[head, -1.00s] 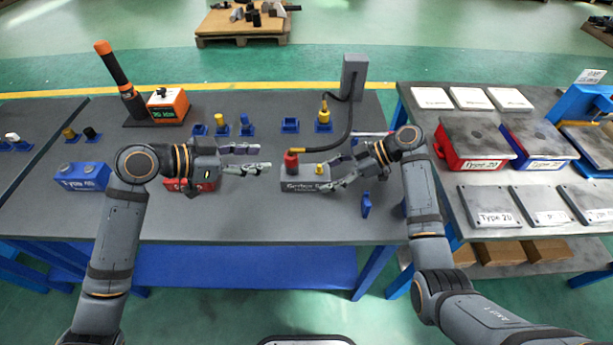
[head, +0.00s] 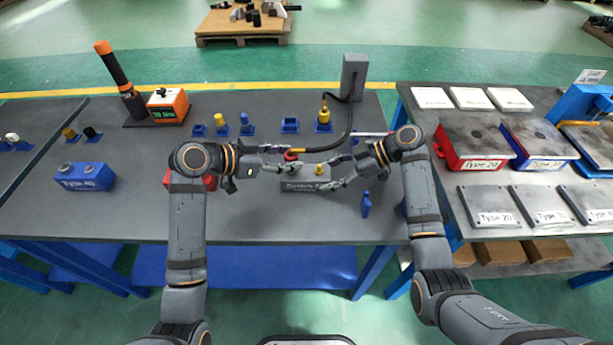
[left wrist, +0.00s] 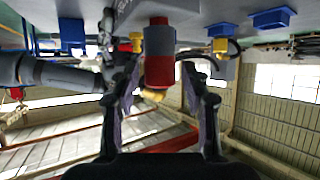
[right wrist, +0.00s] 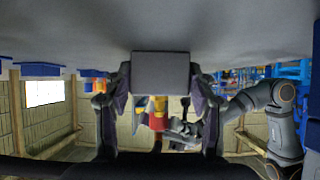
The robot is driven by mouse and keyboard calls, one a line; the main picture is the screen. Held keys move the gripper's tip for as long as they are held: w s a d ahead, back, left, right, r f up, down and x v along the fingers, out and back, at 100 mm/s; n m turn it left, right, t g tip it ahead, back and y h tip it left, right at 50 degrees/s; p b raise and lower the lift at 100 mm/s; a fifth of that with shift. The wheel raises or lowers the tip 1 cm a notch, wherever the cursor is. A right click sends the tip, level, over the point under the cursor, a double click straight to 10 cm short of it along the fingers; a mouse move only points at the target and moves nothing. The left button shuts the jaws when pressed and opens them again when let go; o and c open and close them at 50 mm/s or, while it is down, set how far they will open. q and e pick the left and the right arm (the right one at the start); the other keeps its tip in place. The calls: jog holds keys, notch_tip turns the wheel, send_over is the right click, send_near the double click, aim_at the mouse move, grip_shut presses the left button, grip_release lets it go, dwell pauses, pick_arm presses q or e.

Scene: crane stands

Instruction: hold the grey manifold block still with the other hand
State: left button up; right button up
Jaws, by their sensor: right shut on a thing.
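The grey manifold block (head: 305,185) lies on the dark bench, with a red fitting (head: 291,154) at its left end and a small yellow fitting (head: 319,170) near its right end. My right gripper (head: 342,172) is shut on the block's right end; in the right wrist view the block (right wrist: 161,73) fills the gap between the fingers. My left gripper (head: 284,160) is at the red fitting. In the left wrist view the red fitting (left wrist: 159,60) stands between the open fingers, with space on both sides. The fingers partly hide the block's top.
A black hose (head: 348,125) runs from a grey post (head: 354,76) to the red fitting. A red block (head: 190,180) lies beneath my left wrist. A blue bottle-shaped piece (head: 366,204) stands right of the manifold. Blue holders (head: 290,125) line the back. The front bench strip is clear.

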pick_arm(q)
grip_shut()
jog(key=shift+r, duration=0.1)
jog(key=shift+r, duration=2.4)
pick_arm(e)
jog(key=o, duration=1.5)
